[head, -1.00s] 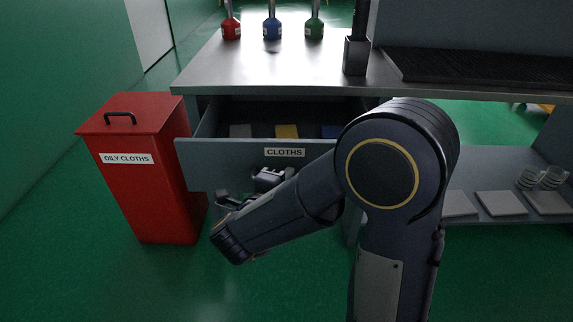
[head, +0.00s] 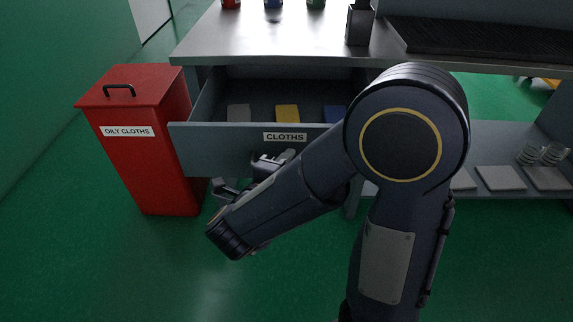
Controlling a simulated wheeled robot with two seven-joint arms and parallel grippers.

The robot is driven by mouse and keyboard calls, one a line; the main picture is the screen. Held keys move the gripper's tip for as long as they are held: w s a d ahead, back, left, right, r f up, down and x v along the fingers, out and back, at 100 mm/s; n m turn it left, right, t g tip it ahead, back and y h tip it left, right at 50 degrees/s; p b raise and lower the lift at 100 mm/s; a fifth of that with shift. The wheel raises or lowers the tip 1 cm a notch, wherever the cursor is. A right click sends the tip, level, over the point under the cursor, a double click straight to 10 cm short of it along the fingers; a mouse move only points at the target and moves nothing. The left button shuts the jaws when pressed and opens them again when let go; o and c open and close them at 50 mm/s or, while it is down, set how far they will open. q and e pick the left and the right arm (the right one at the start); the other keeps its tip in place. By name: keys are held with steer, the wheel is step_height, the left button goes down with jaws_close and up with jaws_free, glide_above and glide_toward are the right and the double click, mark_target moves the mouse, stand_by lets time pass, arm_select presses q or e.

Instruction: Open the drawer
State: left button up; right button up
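The grey drawer (head: 200,146) with the "CLOTHS" label (head: 285,137) stands open under the steel worktop. Inside it lie a grey cloth (head: 239,113), a yellow cloth (head: 287,113) and a partly hidden blue cloth (head: 334,114). My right gripper (head: 247,178) is just in front of the lower part of the drawer front, below the label. My forearm covers much of it. The drawer's handle is not visible, and I cannot tell whether the fingers are closed on it. My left gripper is out of view.
A red "OILY CLOTHS" bin (head: 135,150) stands close to the drawer's left side. The worktop (head: 280,42) holds bottles at the back and a dark holder (head: 359,26). A low shelf (head: 480,165) at right carries grey pads and clear stacked items. Green floor is clear in front.

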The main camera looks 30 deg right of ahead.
steer(key=p+v, duration=0.2)
steer(key=v, duration=0.5)
steer(key=shift+s+a, duration=0.2)
steer(key=shift+a, duration=0.15)
stand_by(0.5)
